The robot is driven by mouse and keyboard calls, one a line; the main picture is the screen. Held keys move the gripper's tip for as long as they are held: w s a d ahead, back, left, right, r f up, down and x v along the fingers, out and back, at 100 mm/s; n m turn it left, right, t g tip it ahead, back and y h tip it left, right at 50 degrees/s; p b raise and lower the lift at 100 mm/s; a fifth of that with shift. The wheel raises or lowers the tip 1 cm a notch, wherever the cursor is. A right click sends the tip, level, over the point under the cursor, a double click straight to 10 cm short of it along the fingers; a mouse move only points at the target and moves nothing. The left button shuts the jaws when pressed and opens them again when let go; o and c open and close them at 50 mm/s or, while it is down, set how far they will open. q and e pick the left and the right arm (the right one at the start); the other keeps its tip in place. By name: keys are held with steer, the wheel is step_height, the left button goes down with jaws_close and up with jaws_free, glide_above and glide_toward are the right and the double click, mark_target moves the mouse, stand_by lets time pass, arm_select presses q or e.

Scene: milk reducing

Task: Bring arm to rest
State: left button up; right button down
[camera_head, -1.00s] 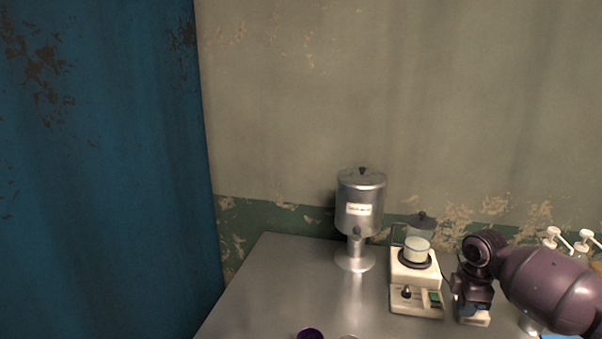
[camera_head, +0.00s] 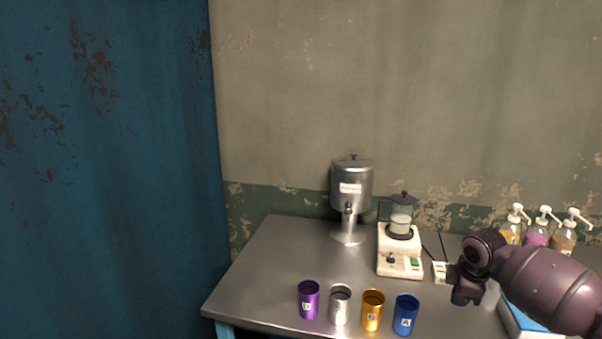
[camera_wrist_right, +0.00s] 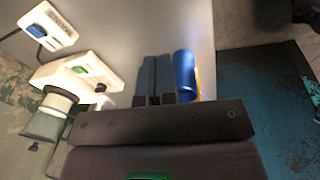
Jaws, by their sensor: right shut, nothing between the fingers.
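My right arm comes in from the right in the head view, bent, with its gripper (camera_head: 466,291) pointing down above the table, to the right of the blue cup and in front of the white device. In the right wrist view the two fingers (camera_wrist_right: 155,78) lie side by side, closed with nothing between them. The blue cup (camera_wrist_right: 185,75) shows just beside the fingers there; whether they touch cannot be told. My left gripper is not in view.
Purple (camera_head: 308,300), silver (camera_head: 340,306), gold (camera_head: 372,311) and blue (camera_head: 405,315) cups line the front of the metal table (camera_head: 285,262). Behind stand a metal dispenser (camera_head: 351,188) and a white heater (camera_head: 399,262) with a glass vessel. Pump bottles (camera_head: 537,232) and a blue-topped box are at right.

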steer(key=w+a+r+m+t+y, duration=0.1)
steer(key=w+a+r+m+t, duration=0.1)
steer(key=w+a+r+t, duration=0.35)
steer(key=s+a+f+m+t+y, duration=0.25)
steer(key=s+a+f+t, duration=0.25)
steer(key=s+a, duration=0.3)
steer(key=s+d+f+m+h, duration=0.1)
steer(key=s+f+m, duration=0.1)
steer(key=s+f, duration=0.4)
steer(key=s+d+f+m+h, duration=0.1)
steer(key=s+f+m, duration=0.2)
steer(key=s, duration=1)
steer(key=s+d+f+m+h, duration=0.1)
steer(key=s+f+m, duration=0.1)
steer(key=s+f, duration=0.6)
steer(key=shift+s+d+f+m+g+h, duration=0.25)
steer(key=shift+s+f+m+g+h, duration=0.15)
steer(key=shift+s, duration=0.75)
